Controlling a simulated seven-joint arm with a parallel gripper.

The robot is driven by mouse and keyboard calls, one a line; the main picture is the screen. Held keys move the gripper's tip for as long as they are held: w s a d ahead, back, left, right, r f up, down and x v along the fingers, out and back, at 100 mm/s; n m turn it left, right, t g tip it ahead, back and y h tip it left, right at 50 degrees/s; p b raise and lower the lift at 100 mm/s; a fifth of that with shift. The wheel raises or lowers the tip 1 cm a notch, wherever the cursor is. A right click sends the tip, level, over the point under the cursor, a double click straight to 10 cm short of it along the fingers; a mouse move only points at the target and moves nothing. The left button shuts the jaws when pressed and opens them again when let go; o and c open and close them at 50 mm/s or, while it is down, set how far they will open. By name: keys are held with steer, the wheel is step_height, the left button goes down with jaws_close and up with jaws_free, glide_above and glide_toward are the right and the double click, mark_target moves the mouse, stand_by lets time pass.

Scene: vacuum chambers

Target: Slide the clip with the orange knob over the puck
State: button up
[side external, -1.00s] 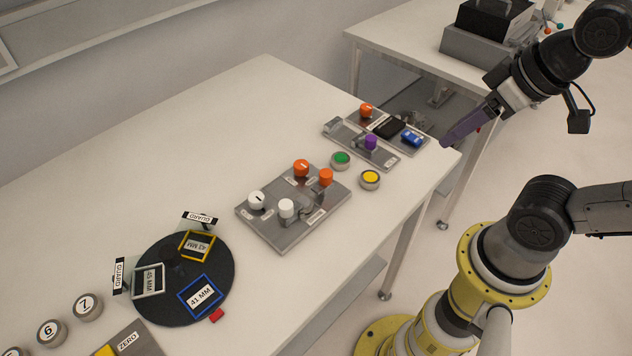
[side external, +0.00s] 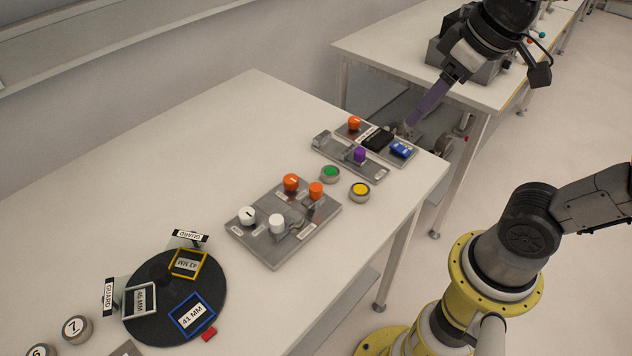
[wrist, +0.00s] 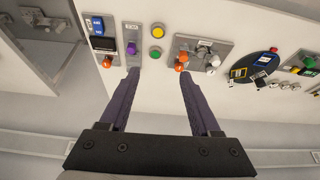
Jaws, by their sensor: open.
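Three orange knobs are in the side view. One orange knob (side external: 354,123) sits at the back end of the small fixture at the table's right end. Two more, a rear orange knob (side external: 291,182) and a front orange knob (side external: 316,190), sit on the metal plate (side external: 262,244) with two white knobs. I cannot tell which is the clip's knob, or make out the puck. My gripper (side external: 411,124) has purple fingers and is beside the small fixture. In the wrist view my gripper (wrist: 159,71) is wide open and empty, its fingertips apart.
A purple knob (side external: 360,155), a blue part (side external: 402,149) and a black block (side external: 377,140) sit on the right-end fixtures. Green (side external: 331,173) and yellow (side external: 360,191) buttons stand nearby. A dark round disc (side external: 160,330) with coloured frames is at front left. The table's back is clear.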

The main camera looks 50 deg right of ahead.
steer(key=w+a+n+g, duration=0.1)
steer(key=w+a+g, duration=0.25)
steer(key=w, duration=0.65)
steer(key=n+g, duration=0.1)
glide_toward(317, 186)
step_height(317, 186, down, 9)
steer(key=shift+a+r, duration=0.15)
steer(key=shift+r, duration=0.05)
jaws_close()
stand_by(1.0)
